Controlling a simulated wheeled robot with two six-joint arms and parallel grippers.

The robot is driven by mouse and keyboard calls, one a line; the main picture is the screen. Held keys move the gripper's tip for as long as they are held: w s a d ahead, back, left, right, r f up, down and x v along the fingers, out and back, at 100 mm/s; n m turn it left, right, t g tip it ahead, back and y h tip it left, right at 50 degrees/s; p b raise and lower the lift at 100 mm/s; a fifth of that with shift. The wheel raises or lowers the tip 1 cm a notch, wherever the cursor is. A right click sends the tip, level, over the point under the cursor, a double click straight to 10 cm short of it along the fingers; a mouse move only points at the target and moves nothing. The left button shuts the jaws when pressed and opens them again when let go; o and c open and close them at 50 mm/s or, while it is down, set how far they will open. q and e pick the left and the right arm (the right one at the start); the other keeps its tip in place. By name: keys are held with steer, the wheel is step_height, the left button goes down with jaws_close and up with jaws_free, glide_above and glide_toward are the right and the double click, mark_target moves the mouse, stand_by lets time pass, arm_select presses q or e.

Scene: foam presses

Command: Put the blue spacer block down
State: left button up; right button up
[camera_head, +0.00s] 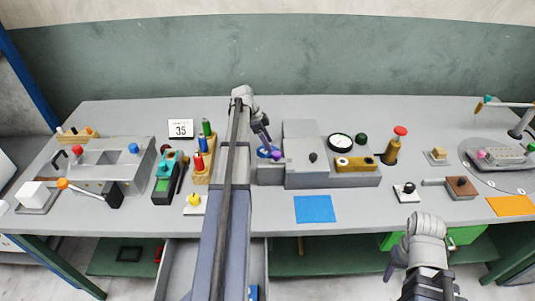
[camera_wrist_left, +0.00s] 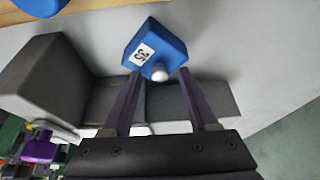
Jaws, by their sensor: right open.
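The blue spacer block (camera_wrist_left: 157,45) carries a white label reading 35 and a small white knob. In the head view, a bit of blue (camera_head: 263,153) shows below my left gripper (camera_head: 267,146), at the left end of the grey stepped fixture (camera_head: 305,177). In the left wrist view, my left gripper (camera_wrist_left: 160,74) has its fingers apart at either side of the knob, with gaps visible beside it. Whether the block rests on the grey step or the table is hard to tell. My right gripper (camera_head: 410,274) is open and empty at the front right.
A flat blue mat (camera_head: 315,209) lies in front of the fixture. A wooden rack (camera_head: 201,172) with coloured pegs stands left of my left arm. The front middle of the table is mostly free.

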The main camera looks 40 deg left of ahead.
arm_select(q)
jaws_close()
stand_by(1.2)
